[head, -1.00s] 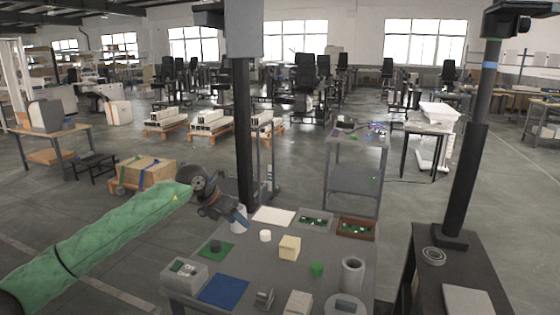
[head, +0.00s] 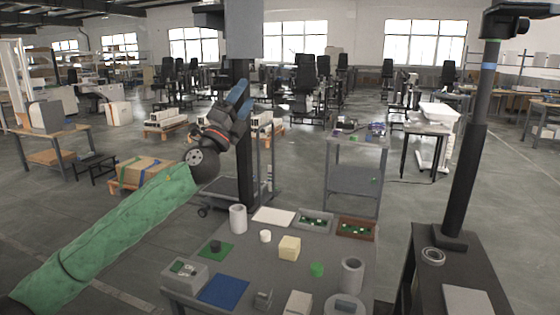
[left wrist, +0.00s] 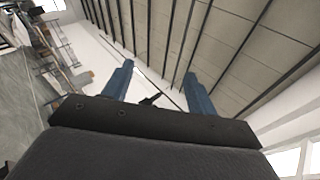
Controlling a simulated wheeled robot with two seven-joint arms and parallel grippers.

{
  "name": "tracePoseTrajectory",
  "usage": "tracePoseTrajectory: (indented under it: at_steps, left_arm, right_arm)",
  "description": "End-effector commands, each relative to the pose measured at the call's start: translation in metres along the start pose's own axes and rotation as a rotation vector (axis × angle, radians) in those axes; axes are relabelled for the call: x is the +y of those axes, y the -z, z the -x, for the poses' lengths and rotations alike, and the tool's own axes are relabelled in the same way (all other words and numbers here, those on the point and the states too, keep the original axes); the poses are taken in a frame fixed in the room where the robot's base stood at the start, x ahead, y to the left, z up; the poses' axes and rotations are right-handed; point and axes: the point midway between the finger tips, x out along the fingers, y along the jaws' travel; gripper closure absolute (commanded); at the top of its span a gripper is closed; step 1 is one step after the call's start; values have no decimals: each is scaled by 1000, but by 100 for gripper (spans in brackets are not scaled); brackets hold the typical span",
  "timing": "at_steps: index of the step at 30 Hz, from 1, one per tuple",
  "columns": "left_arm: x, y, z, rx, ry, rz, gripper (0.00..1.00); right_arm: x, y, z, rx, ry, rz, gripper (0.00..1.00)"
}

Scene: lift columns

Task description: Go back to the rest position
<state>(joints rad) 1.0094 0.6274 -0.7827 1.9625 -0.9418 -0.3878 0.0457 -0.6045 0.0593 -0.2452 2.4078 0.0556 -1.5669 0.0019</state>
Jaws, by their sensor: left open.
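My left gripper (head: 241,101) is raised above the far left side of the grey table (head: 250,255), in front of the dark column. Its blue fingers point up and to the right. In the left wrist view the two blue fingers (left wrist: 158,88) stand apart with nothing between them, and the ceiling and a wall show beyond. The gripper is clear of the table and touches none of its objects. My right gripper is in neither view.
The table holds a white cylinder (head: 238,218), a yellow block (head: 289,248), a blue mat (head: 224,290), a grey tray (head: 314,221) and a brown tray (head: 356,228). A dark column (head: 242,170) stands at the table's back. A second dark table (head: 462,268) is at the right.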

Motion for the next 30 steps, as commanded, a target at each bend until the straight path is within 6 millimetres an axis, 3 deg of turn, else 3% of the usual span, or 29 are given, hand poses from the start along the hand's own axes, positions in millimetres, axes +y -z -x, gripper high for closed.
tracePoseTrajectory:
  at_steps: [5, 8, 13, 21, 30]
  left_arm:
    - [2, -26, 24, -293, -48, 225, 42]
    - [18, -36, 51, -459, -119, 357, 42]
    - [62, -33, 116, -721, -302, 574, 42]
    - [122, 9, 227, -993, -618, 818, 42]
    - [157, 71, 339, -1162, -915, 1017, 42]
  right_arm:
    - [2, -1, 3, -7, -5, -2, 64]
    - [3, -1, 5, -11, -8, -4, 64]
    - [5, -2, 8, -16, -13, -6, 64]
    - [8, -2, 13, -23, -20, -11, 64]
    - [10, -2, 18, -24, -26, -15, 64]
